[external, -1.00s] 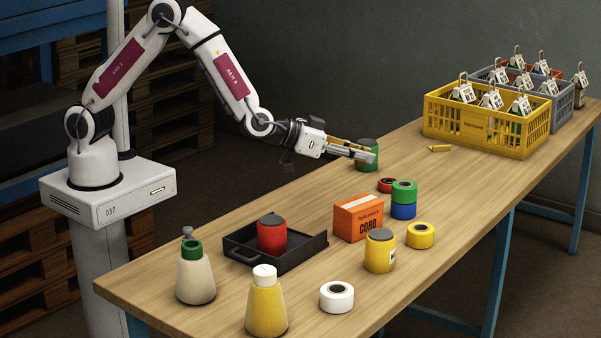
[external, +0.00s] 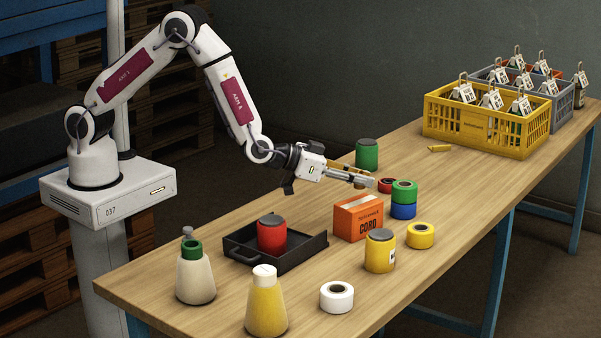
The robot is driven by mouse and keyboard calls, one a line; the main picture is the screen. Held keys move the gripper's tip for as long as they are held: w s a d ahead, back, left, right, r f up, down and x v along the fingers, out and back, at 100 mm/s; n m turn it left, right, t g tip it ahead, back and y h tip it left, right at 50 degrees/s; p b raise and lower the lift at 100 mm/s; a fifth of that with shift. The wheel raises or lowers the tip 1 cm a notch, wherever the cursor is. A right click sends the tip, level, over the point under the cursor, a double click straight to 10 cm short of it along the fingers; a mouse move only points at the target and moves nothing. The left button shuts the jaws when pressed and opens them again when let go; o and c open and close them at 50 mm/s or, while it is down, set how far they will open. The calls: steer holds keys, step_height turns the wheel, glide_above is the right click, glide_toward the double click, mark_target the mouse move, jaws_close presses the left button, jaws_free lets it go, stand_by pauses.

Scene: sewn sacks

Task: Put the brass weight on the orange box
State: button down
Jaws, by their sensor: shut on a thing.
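My gripper (external: 366,181) is above the table, behind the orange box, with its fingers pointing right. The orange box (external: 358,218), marked CORD, stands on the table in front of and below my gripper. Its top shows a pale strip and nothing resting on it.
A green can (external: 367,154) stands behind my gripper. A red roll (external: 387,186), stacked green and blue rolls (external: 404,199), a yellow can (external: 380,252) and a yellow roll (external: 420,236) surround the box. A black tray (external: 294,259) holds a red can.

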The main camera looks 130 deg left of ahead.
mark_target(359, 202)
steer(key=shift+f, duration=1.85)
steer(key=shift+f, duration=0.15)
steer(key=c, duration=1.8)
jaws_free()
steer(key=shift+c, duration=0.2)
steer(key=v, duration=1.2)
